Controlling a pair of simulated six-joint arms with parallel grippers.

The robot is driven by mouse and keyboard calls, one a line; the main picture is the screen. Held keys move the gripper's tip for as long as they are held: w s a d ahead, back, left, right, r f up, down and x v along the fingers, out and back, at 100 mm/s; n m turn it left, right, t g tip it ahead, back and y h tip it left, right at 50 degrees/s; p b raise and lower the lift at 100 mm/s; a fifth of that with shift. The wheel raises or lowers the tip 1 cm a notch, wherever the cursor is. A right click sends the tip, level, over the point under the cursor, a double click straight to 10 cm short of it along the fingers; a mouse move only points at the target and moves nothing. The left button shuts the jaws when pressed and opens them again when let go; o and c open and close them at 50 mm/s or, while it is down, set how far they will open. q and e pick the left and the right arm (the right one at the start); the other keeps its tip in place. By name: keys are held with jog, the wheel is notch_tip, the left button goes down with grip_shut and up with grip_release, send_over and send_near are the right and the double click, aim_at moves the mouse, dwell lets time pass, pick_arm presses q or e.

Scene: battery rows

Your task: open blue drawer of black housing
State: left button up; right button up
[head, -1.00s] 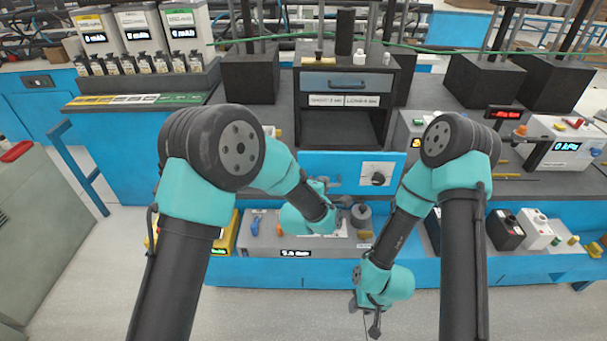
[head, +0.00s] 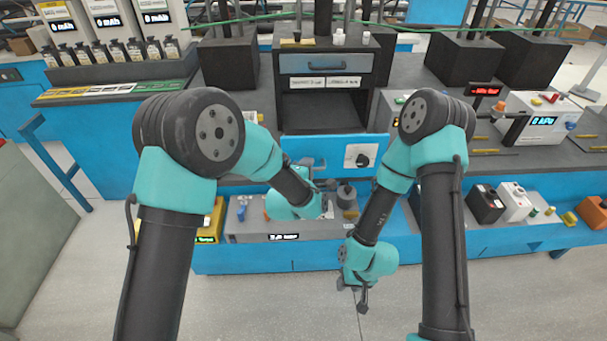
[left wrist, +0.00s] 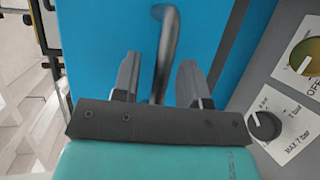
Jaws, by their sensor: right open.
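The black housing (head: 373,58) stands on the bench at the back centre in the head view. The grey-blue drawer (head: 350,66) with a dark handle (head: 325,68) is in its upper part and looks shut. An open compartment is below. My left gripper (head: 318,180) is well below and in front of that drawer. In the left wrist view its open fingers (left wrist: 157,80) are on both sides of a dark bar handle (left wrist: 166,50) on a bright blue panel (left wrist: 95,30); contact is unclear. My right gripper (head: 355,296) is open and empty, pointing down low in front.
A bright blue panel (head: 335,143) with a knob (head: 362,160) is under the housing. A grey box (head: 248,222) is on the lower shelf beside my left gripper. Small bottles (head: 110,51) stand at the left. A display box (head: 540,128) is at the right. Front floor is clear.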

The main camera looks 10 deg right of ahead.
pick_arm(q)
jog(key=v, duration=1.7)
jog(key=shift+s, duration=0.2)
jog(key=shift+a, duration=0.1)
jog(key=a+f+m+g+y, duration=0.4)
jog(key=a+f+m+g, duration=0.15)
jog(key=a+f, duration=1.1)
jog(key=s+a+f+m+g, duration=0.5)
jog(key=s+a+f+g, duration=0.2)
jog(key=s+a+f, duration=0.4)
jog(key=shift+s+a+f, duration=0.15)
jog(key=shift+s+a, duration=0.5)
jog(key=shift+s, duration=0.5)
